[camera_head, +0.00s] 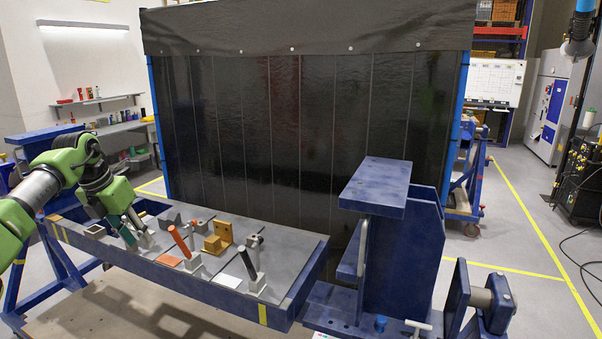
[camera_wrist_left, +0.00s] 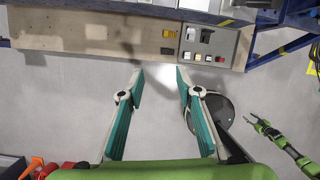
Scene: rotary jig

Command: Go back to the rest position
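My left gripper (camera_head: 136,232) hangs over the left end of the jig table (camera_head: 290,308) in the head view, its fingers pointing down. In the left wrist view the two teal-lined fingers of the left gripper (camera_wrist_left: 161,80) stand apart with only grey floor between them, so it is open and empty. A green arm at the right of the left wrist view appears to be my right arm, with its gripper (camera_wrist_left: 256,120) small and away from the table. The right gripper is not in the head view. Contact between my left gripper and the table parts cannot be told.
The jig table carries a clamp with an orange handle (camera_head: 180,241), a clamp with a black handle (camera_head: 248,262) and a yellow-brown bracket (camera_head: 219,238). A tall blue post (camera_head: 402,240) stands at its right end. A dark curtain screen (camera_head: 300,130) closes the back.

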